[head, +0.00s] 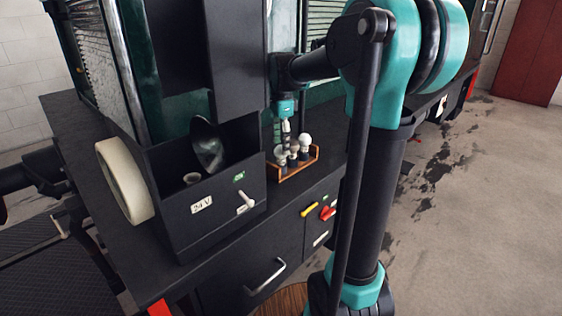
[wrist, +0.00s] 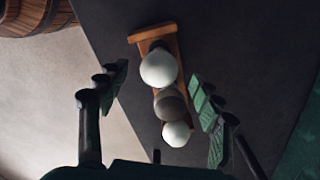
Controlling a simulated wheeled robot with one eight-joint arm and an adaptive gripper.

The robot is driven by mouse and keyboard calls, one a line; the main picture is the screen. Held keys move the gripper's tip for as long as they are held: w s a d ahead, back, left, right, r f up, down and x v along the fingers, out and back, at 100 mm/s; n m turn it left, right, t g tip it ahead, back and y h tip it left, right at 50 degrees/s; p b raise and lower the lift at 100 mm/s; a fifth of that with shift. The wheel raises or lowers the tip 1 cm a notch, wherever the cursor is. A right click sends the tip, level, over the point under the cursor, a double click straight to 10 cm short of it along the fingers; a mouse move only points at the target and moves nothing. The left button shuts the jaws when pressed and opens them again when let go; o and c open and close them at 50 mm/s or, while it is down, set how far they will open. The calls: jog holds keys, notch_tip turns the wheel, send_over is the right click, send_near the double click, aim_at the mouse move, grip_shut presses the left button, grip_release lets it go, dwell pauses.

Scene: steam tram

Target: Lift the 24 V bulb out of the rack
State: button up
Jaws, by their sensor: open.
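A small wooden rack (head: 299,171) stands on the dark deck and holds three bulbs in a row. In the head view a round white bulb (head: 305,141) stands at the right end, with the others partly hidden by my gripper (head: 287,138). The wrist view shows the rack (wrist: 146,34), a large white bulb (wrist: 158,67), a greyer middle bulb (wrist: 169,104) and a smaller white bulb (wrist: 176,134). I cannot read which is the 24 V one. My gripper (wrist: 158,86) is open above the rack, a finger on either side of the row, holding nothing.
A black box (head: 230,220) labelled "24 V" (head: 201,204) stands left of the rack, with a lamp reflector (head: 206,145) and a socket (head: 193,179) inside. A pale ring (head: 124,182) leans on its side. A dark green tram wall rises behind the rack. A wooden barrel (wrist: 35,15) shows in the wrist view.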

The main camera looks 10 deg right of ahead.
jog(key=shift+f, duration=1.9)
jog(key=shift+c, duration=0.6)
jog(key=c, duration=1.2)
jog(key=shift+o, duration=0.2)
notch_tip(320, 180, up, 20)
